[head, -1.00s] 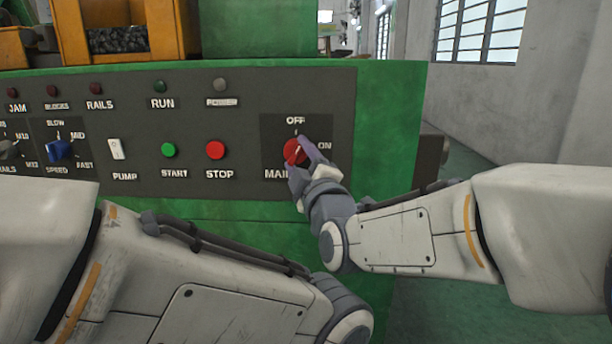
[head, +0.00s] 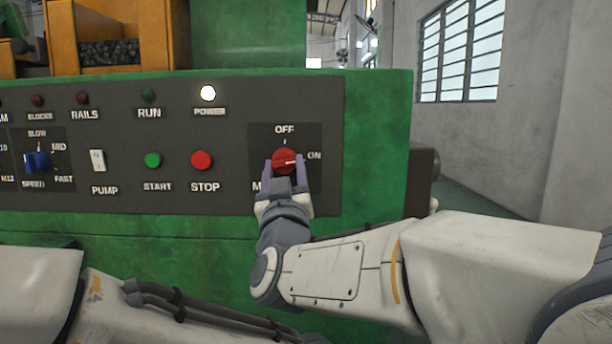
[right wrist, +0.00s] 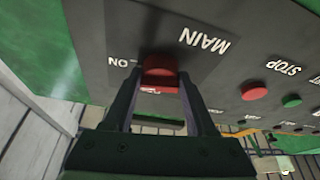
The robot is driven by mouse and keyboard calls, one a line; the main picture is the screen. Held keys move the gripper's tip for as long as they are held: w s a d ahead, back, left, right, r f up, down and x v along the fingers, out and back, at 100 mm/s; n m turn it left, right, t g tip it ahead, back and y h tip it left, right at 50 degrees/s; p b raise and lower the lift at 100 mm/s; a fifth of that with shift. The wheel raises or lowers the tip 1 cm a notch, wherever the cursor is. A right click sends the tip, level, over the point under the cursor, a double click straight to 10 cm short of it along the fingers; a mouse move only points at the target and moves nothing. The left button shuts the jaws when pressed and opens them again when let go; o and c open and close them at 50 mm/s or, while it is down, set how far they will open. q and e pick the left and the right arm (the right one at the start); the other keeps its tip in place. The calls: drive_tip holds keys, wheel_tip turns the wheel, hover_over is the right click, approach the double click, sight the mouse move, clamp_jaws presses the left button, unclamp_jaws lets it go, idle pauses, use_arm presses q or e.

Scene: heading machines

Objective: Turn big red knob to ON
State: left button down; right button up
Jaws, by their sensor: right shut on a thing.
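The big red knob (head: 285,156) is on the dark MAIN plate of the control panel, with OFF above it and ON to its right. My right gripper (head: 284,164) is shut on the knob, one purple-grey finger on each side. In the right wrist view the red knob (right wrist: 158,70) sits between the two finger tips, with the ON label beside it. The MAIN label is partly hidden by the gripper in the head view. My left arm shows at lower left, but its gripper is out of view.
The POWER lamp (head: 208,93) glows white. The red STOP button (head: 201,160), green START button (head: 152,160), white PUMP switch (head: 97,160) and blue SPEED knob (head: 38,161) are left of the MAIN plate. The green machine's right edge is close by, with floor beyond.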

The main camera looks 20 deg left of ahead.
drive_tip(key=shift+a+f+m+t+h, duration=0.15)
drive_tip(key=shift+m+t+h, duration=0.15)
drive_tip(key=shift+m+h, duration=0.95)
drive_tip(key=shift+m+y, duration=0.35)
drive_tip(key=shift+m, duration=0.2)
drive_tip(key=o, duration=1.4)
wheel_tip(320, 180, up, 5)
drive_tip(key=p, duration=0.2)
drive_tip(key=shift+p, duration=0.35)
drive_tip(key=s+d+r, duration=0.1)
drive_tip(key=d+r, duration=0.1)
drive_tip(key=d, duration=0.1)
drive_tip(key=s+d+r+p, duration=0.1)
drive_tip(key=d+r, duration=0.1)
drive_tip(key=d, duration=0.2)
drive_tip(key=s+d+r+p, duration=0.1)
drive_tip(key=d+r, duration=0.1)
drive_tip(key=d, duration=0.2)
drive_tip(key=shift+d, duration=0.15)
